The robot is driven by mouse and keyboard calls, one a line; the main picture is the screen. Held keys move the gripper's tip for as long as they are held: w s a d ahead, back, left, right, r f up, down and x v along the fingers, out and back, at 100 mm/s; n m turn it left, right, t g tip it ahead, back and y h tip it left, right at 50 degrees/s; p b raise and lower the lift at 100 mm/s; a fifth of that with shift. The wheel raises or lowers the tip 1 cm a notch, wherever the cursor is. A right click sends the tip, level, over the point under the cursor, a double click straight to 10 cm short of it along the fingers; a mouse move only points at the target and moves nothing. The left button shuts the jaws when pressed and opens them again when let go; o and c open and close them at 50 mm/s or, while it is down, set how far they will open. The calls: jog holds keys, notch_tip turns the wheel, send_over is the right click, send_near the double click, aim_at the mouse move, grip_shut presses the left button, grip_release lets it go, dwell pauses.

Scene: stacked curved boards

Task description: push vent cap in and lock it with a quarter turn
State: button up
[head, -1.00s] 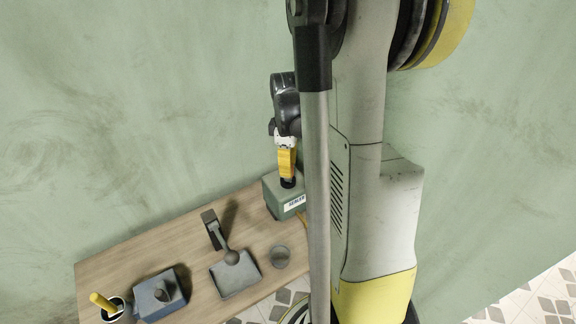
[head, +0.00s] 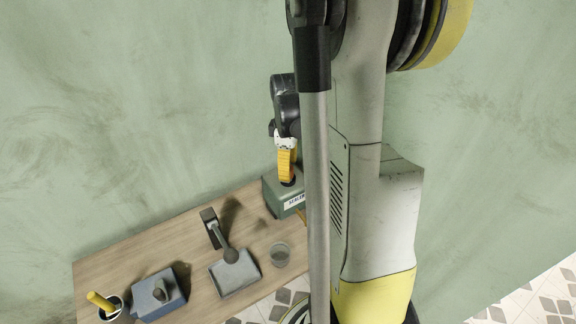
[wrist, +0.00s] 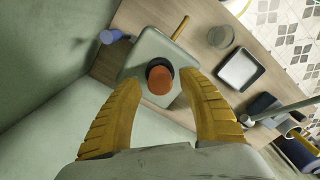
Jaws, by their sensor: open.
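The vent cap, a round piece with an orange-red top (wrist: 160,80) and a dark rim, sits on top of a grey-green box (wrist: 147,52) in the wrist view. The box also shows in the head view (head: 272,195), with a label on its front, partly hidden by my arm. My gripper (wrist: 160,83) is open, its yellow ribbed fingers on either side of the cap, with gaps visible. In the head view my gripper (head: 287,180) points down just above the box top. I cannot tell how deep the cap sits or whether it is locked.
A yellow rod (wrist: 181,27) sticks out beside the box. The green wall stands close behind.

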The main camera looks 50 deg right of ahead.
notch_tip(320, 180, up, 12)
dwell(0.5)
